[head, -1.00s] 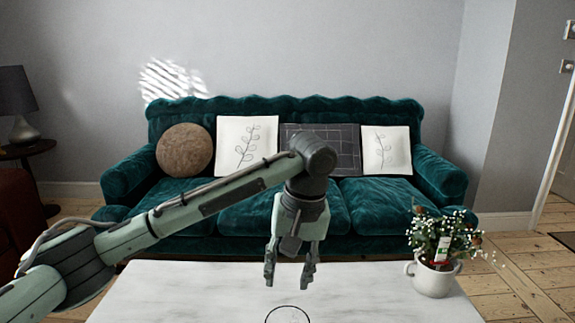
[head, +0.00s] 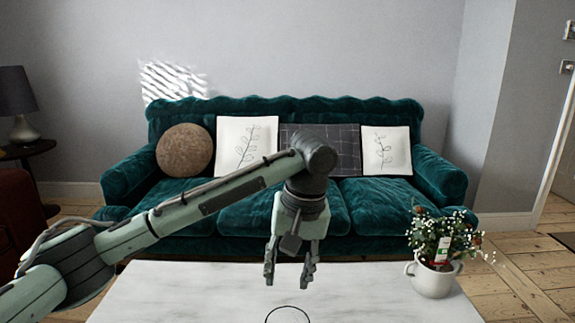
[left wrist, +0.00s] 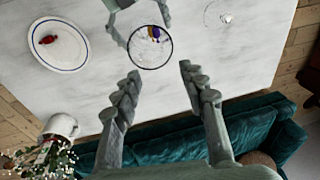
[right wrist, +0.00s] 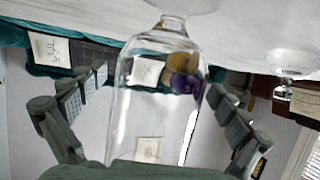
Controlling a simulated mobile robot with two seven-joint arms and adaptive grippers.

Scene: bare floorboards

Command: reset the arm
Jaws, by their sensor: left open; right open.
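My left gripper (head: 289,281) is open and empty, pointing down above the white table, its arm coming in from the left; its fingers also show in the left wrist view (left wrist: 160,72). My right gripper (right wrist: 157,84) is open, with a clear stemmed glass (right wrist: 130,118) between its fingers; whether they touch it I cannot tell. The glass holds a yellow thing and a purple thing (right wrist: 184,84). Its round rim shows at the bottom of the head view (head: 287,307) and near the middle of the left wrist view (left wrist: 134,57). The right arm is not visible in the head view.
The white marble-like table (head: 190,290) holds a potted flowering plant (head: 433,282) at the right. The left wrist view shows a plate (left wrist: 75,60) with a red item (left wrist: 48,40) and another clear glass (left wrist: 222,16). A green sofa (head: 240,215) with cushions stands behind the table.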

